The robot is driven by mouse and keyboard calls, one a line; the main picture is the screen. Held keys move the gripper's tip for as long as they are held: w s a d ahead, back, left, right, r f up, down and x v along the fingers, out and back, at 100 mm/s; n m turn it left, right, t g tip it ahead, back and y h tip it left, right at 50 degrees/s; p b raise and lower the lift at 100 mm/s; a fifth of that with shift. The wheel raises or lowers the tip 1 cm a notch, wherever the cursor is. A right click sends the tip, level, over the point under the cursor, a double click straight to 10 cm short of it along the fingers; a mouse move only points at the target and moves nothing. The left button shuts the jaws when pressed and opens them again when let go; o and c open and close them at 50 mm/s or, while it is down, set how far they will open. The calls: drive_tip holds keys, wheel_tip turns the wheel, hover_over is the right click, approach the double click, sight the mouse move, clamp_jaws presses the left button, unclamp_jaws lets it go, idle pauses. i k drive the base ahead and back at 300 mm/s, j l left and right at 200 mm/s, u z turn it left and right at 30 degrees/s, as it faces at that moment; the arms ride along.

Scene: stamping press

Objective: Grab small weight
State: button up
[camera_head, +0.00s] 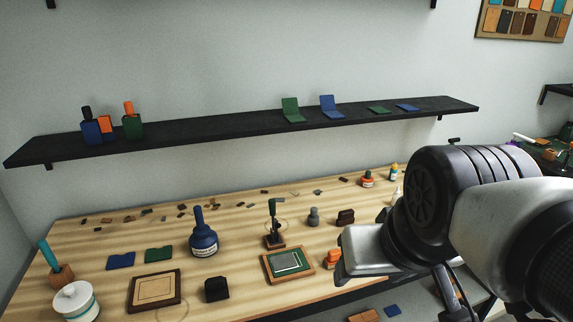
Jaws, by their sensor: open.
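A small dark grey weight-like piece with a knob (313,216) stands upright on the wooden table, right of the small press (274,228). I take it to be the small weight, though its size makes this uncertain. My arm comes in from the right, and my gripper (362,256) is at its end, over the right part of the table. The gripper is open, in front of and to the right of the grey piece and apart from it. Its fingertips do not show clearly.
A framed green plate (289,263), an orange bottle (333,258) and a dark brown block (345,216) are close by. A blue bottle (203,239) and a black block (216,289) stand to the left. A black shelf (230,130) runs above. Small leather scraps lie at the back.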

sight(313, 218)
drive_tip(key=i+l+u, duration=0.35)
drive_tip(key=l, duration=0.25)
drive_tip(key=i+l+u, duration=0.15)
drive_tip(key=i+l, duration=0.1)
drive_tip(key=l, duration=0.1)
